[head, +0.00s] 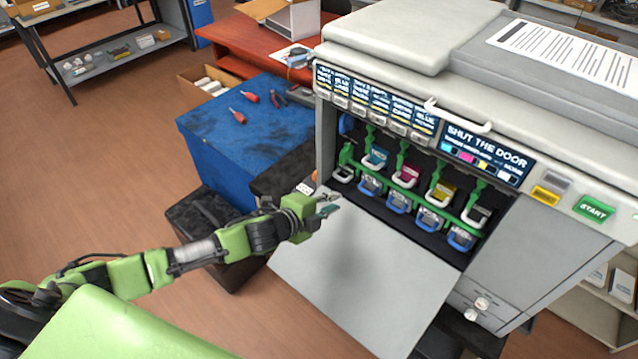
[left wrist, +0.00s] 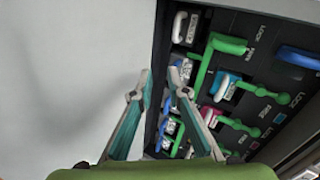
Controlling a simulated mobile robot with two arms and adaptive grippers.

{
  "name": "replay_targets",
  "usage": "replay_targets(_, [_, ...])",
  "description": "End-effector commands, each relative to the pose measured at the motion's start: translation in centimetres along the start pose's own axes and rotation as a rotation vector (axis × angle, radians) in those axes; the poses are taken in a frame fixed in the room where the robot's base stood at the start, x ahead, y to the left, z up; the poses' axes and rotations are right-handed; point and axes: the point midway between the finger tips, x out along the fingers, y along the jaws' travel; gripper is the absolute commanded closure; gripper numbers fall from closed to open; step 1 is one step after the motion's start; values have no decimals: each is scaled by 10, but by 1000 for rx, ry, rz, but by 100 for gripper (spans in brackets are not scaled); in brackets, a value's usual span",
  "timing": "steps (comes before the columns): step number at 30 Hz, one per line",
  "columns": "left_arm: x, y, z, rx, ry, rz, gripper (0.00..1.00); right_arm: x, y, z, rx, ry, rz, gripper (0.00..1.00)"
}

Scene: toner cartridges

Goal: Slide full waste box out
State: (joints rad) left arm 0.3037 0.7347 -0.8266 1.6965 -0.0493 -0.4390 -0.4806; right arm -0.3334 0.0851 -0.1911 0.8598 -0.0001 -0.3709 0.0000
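The printer (head: 490,235) stands open, its front door (head: 345,270) folded down. At the bay's lower left is a unit with a white handle (head: 343,173), which looks like the waste box. In the left wrist view a white handle and labelled front (left wrist: 181,27) show near the top. I cannot read its label or tell whether it is full. My left gripper (head: 330,204) is open and empty above the lowered door, in front of the bay's left end. Its fingertips (left wrist: 160,84) point toward the bay, apart from the handles. My right gripper is not in view.
Cartridges with cyan (head: 376,157), magenta (head: 405,174) and yellow (head: 440,192) fronts sit behind green levers. Blue-handled units (head: 398,201) line the bay's bottom. A blue cabinet (head: 235,135) with red-handled tools stands left of the printer.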

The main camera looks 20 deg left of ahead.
Motion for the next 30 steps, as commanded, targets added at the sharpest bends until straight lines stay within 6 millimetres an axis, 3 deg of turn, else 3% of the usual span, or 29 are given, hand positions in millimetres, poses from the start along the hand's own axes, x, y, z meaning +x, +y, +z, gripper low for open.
replay_targets(3, [4, -17, 28, 118, -1, -16, 85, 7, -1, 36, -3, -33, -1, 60])
replay_targets(9, [6, -27, 48, 202, 3, -27, 85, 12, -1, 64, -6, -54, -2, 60])
replay_targets(14, [16, -27, 49, 205, 5, -29, 85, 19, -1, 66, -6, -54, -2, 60])
replay_targets(25, [69, -27, 48, 205, 4, -30, 85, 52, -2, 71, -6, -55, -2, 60])
replay_targets(30, [89, -29, 48, 205, 4, -28, 85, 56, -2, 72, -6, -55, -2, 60])
